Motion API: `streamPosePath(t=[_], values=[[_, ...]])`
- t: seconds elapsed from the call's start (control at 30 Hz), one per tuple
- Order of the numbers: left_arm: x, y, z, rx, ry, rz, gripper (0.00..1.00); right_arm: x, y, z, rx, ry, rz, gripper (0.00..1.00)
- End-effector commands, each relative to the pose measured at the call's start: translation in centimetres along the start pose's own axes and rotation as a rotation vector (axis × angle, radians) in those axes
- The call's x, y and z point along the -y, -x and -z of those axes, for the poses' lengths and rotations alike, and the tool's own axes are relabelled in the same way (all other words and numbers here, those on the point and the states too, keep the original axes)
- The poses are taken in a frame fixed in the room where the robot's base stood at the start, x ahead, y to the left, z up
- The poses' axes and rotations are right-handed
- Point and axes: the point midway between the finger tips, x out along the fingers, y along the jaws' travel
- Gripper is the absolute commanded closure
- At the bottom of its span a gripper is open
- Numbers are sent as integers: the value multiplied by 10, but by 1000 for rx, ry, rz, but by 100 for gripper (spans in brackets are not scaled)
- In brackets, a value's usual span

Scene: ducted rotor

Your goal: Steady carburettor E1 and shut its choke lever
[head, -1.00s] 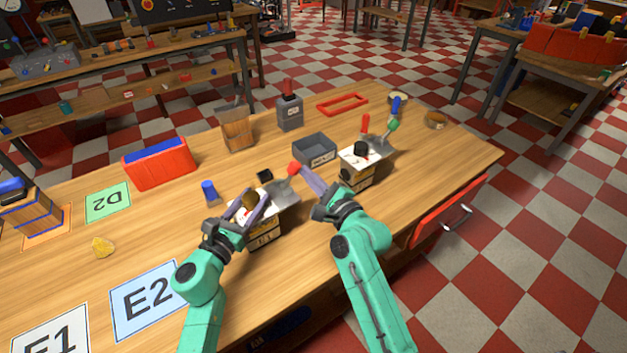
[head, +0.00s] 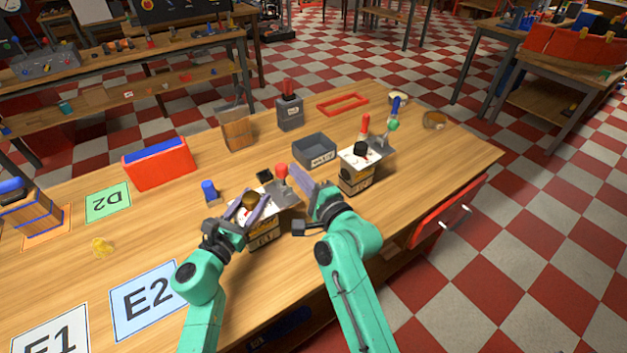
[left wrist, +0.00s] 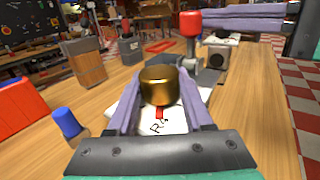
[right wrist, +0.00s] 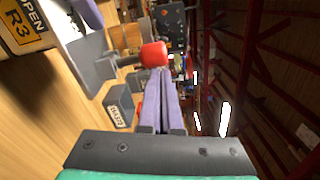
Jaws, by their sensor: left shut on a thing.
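The carburettor in front of me (head: 264,236) is a box with a white-and-grey top, a brass knob (left wrist: 159,86) and a red-tipped choke lever (head: 281,174). Its front label is too small to read surely in the head view. My left gripper (head: 256,204) is shut on the brass knob, one finger on each side. The lever stands roughly upright; its red tip also shows in the right wrist view (right wrist: 153,54). My right gripper (head: 297,171) is shut and empty, its fingertips just right of the red tip, touching or very close.
A similar box (head: 358,181) with a black knob and red lever stands to the right. Behind are a grey tray (head: 315,152), a grey block with a red top (head: 290,114) and a wooden container (head: 237,134). A blue-capped piece (head: 209,191) is left. The front-left mats are empty.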

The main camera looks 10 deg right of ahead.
Motion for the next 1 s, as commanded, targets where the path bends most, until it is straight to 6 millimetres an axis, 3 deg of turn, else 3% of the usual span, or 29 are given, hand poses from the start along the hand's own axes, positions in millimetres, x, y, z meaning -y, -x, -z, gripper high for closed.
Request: streamPosePath(t=[0.43, 0.63, 0.9, 1.0], values=[[2, 0, 2, -3, 1, 3, 100, 0, 0, 1, 1, 1, 0, 100], [1, 0, 2, -4, 2, 2, 100, 11, 9, 34, -1, 9, 0, 100], [1, 0, 2, -4, 2, 1, 100, 10, 85, 37, 1, 0, -4, 100], [1, 0, 2, -4, 1, 1, 100, 10, 102, 37, 1, 0, -4, 100]])
